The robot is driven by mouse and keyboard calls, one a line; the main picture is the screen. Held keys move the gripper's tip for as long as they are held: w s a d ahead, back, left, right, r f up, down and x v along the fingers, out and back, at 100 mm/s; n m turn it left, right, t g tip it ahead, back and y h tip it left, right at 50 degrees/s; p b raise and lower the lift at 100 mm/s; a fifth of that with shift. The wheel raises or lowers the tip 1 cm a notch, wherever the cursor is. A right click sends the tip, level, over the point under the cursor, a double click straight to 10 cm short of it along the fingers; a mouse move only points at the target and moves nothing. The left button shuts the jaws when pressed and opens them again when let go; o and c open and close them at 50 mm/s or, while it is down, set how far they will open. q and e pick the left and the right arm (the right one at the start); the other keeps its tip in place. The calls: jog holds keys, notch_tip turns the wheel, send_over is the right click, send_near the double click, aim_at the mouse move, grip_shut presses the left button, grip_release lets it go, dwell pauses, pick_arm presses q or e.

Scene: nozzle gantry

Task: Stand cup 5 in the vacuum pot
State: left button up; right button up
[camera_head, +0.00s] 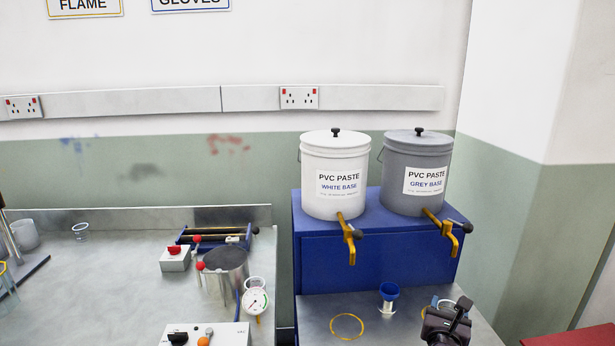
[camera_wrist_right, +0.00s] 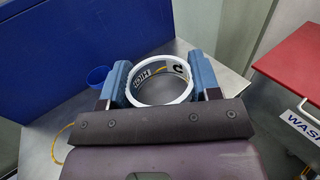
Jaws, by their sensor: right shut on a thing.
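My right gripper (camera_head: 447,316) is at the lower right of the head view, over the small metal bench by the paste buckets. In the right wrist view its blue fingers (camera_wrist_right: 160,82) are shut on a round cup (camera_wrist_right: 147,98), one on each side. The cup has a pale rim and dark lettering; I cannot read its number. In the head view the gripper hides most of it. The vacuum pot (camera_head: 226,278), a metal cylinder with a dark round top, stands on the left bench. I cannot tell whether that top is a lid. My left gripper is not in view.
A dial gauge (camera_head: 256,301), a control box (camera_head: 205,335) and a red-knobbed box (camera_head: 175,260) crowd the pot. A blue cup-like piece (camera_head: 388,291) and a yellow ring (camera_head: 347,326) are on the small bench. Two paste buckets with taps stand on a blue cabinet (camera_head: 375,260).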

jog(key=shift+w+a+r, duration=0.1)
jog(key=shift+w+r, duration=0.15)
jog(key=shift+r, duration=0.45)
jog(key=s+a+r+n+t+y, duration=0.1)
jog(key=s+a+r+n+y, duration=0.3)
jog(key=r, duration=0.6)
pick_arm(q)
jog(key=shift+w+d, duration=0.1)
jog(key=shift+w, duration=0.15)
pick_arm(e)
jog(key=s+a+f+y, duration=0.2)
jog(key=s+a, duration=0.2)
jog(key=s, duration=0.2)
jog(key=s+a+f+n+t+y, duration=0.1)
jog(key=s+a+f+y, duration=0.1)
jog(key=s+a, duration=0.2)
jog(key=s, duration=0.2)
jog(key=shift+s+f+n, duration=0.2)
jog(key=shift+s+n, duration=0.1)
jog(key=shift+s, duration=0.1)
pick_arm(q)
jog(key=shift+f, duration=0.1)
pick_arm(e)
jog(key=shift+w, duration=0.1)
